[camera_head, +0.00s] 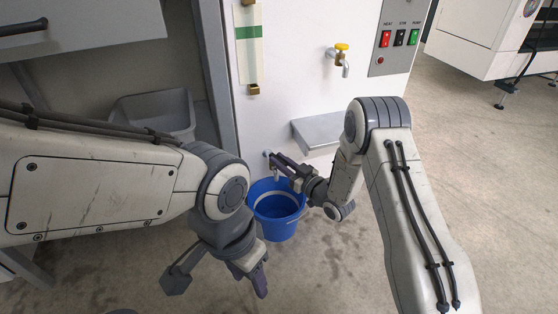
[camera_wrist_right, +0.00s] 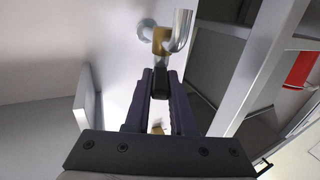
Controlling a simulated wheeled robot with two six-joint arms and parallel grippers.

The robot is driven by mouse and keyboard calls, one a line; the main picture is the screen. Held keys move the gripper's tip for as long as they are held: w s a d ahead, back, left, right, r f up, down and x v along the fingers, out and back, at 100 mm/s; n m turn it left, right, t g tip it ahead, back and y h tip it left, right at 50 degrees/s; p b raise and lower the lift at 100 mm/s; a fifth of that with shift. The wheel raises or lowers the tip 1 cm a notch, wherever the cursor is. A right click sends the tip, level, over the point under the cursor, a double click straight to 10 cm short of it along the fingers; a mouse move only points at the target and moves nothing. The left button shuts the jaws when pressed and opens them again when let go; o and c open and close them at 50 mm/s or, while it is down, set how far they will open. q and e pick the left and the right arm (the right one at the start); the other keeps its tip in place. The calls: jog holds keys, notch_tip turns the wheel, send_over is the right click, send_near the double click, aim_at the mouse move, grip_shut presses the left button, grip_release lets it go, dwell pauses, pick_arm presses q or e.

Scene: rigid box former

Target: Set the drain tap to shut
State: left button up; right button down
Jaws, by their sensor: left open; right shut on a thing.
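The drain tap (camera_head: 267,153) sits low on the white machine front, above a blue bucket (camera_head: 278,228). In the right wrist view the tap (camera_wrist_right: 162,40) has a chrome pipe and spout, a brass body and a black lever (camera_wrist_right: 160,84). My right gripper (camera_head: 281,164) is at the tap; in the right wrist view its fingers (camera_wrist_right: 160,100) are shut on the black lever, one on each side. In the head view the gripper hides most of the tap. My left gripper (camera_head: 214,277) is open and empty, lower left of the bucket, its fingers spread.
A second tap with a yellow handle (camera_head: 341,47) is higher on the machine, beside a switch panel (camera_head: 400,38). A metal ledge (camera_head: 318,131) juts out right of the drain tap. A grey bin (camera_head: 155,113) stands at left.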

jog(key=n+g+y, duration=0.1)
jog(key=w+n+g+y, duration=0.1)
jog(key=n+g, duration=0.1)
jog(key=d+n+g+y, duration=0.1)
jog(key=g+y, duration=0.1)
jog(key=shift+w+f, duration=0.1)
jog(key=shift+w, duration=0.05)
jog(key=n+g, duration=0.1)
jog(key=n+g+y+b, duration=0.1)
jog(key=g, duration=0.1)
jog(key=shift+w+d+f+n+g+y, duration=0.1)
jog(key=shift+w+d+n+g+y, duration=0.05)
jog(key=shift+w+n+g+y, duration=0.15)
jog(key=shift+w+n+g+y+b, duration=0.15)
jog(key=shift+n+g+b, duration=0.35)
jog(key=shift+g, duration=0.35)
jog(key=shift+w+n+g+y+b, duration=0.15)
jog(key=shift+n+g+b, duration=0.25)
jog(key=shift+n+g, duration=0.35)
jog(key=c, duration=0.8)
grip_release()
jog(key=shift+o, duration=0.2)
jog(key=shift+r, duration=0.2)
